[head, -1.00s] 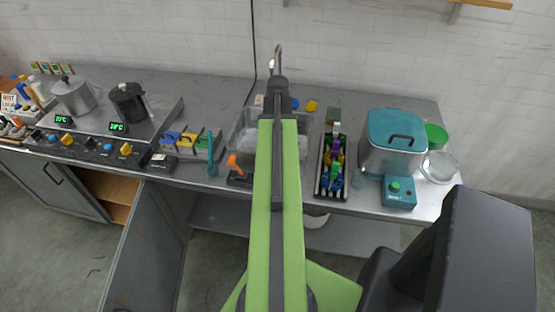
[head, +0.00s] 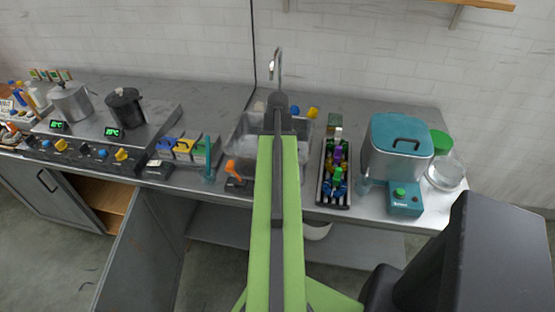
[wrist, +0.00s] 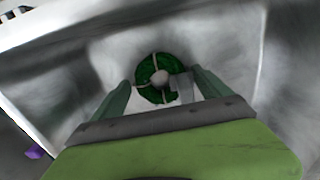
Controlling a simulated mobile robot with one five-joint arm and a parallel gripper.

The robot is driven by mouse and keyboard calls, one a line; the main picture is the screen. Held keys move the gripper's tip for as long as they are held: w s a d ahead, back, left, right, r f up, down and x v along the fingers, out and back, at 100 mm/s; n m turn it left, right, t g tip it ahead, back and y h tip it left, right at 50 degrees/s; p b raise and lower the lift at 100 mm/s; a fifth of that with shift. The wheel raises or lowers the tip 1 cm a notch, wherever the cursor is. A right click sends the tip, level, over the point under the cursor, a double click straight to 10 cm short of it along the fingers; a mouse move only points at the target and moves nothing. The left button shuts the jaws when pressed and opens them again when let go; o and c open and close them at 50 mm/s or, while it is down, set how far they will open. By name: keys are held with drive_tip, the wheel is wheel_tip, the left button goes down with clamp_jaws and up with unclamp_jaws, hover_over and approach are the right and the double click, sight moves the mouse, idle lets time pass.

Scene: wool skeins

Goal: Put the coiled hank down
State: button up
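The coiled hank (wrist: 146,74) is a dark green ring with pale ties, seen in the wrist view on the floor of the sink (wrist: 235,60). A pale round spot shows through its centre. My gripper (wrist: 162,78) has its two green fingers spread on either side of the hank, with small gaps visible. I cannot tell how far the fingertips are above it. In the head view my arm reaches over the sink (head: 241,135) and hides the gripper and the hank.
A tap (head: 276,62) rises behind the sink. A dark rack of coloured pieces (head: 336,172) and a teal-lidded tank (head: 398,146) stand to the right. An orange-handled tool (head: 234,172) and hotplates with pots (head: 125,107) are to the left.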

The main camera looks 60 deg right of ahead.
drive_tip(key=shift+o, duration=0.9)
drive_tip(key=shift+r, duration=0.15)
wheel_tip(320, 180, up, 12)
drive_tip(key=p, duration=1.2)
